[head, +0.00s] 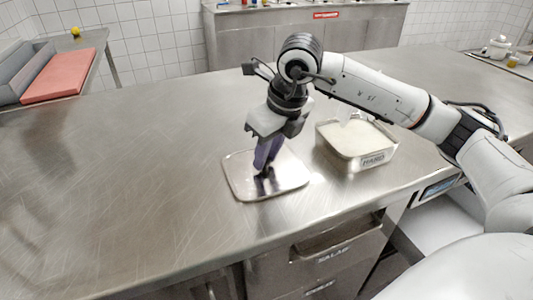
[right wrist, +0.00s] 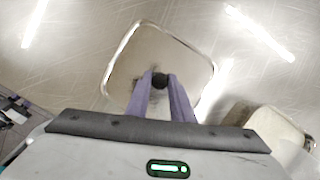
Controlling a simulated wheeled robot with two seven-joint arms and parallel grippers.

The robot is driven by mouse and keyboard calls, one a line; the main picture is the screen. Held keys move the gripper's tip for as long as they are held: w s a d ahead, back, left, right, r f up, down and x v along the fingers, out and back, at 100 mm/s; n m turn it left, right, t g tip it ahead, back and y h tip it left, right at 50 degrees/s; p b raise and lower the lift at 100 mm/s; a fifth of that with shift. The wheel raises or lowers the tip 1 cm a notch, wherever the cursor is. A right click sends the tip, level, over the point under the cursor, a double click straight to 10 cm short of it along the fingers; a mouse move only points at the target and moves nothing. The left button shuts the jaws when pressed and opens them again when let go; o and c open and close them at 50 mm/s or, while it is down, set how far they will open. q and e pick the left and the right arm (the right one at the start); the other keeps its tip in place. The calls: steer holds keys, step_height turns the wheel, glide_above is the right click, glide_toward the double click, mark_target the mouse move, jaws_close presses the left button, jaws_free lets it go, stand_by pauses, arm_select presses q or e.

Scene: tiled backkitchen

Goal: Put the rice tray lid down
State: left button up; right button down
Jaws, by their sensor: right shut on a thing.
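The rice tray lid (head: 243,186) is a flat, shiny metal rectangle with rounded corners, at the middle of the steel counter. It looks level and at or very near the counter top; I cannot tell if it touches. My right gripper (head: 264,173) points down over its middle, with purple fingers shut on the lid's dark knob (right wrist: 160,80). The rice tray (head: 357,141), full of white rice and with a label on its front, stands uncovered to the right of the lid. Its corner also shows in the right wrist view (right wrist: 277,128). My left gripper is not in view.
The steel counter (head: 120,150) is clear to the left of the lid. Drawers (head: 325,262) are below its front edge. A red board (head: 62,75) lies on a side table at far left. A white pot (head: 498,46) stands at far right.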

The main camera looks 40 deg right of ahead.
steer(key=c, duration=1.5)
jaws_free()
steer(key=shift+f, duration=0.1)
steer(key=shift+c, duration=0.2)
steer(key=v, duration=1.2)
steer(key=shift+p, duration=0.35)
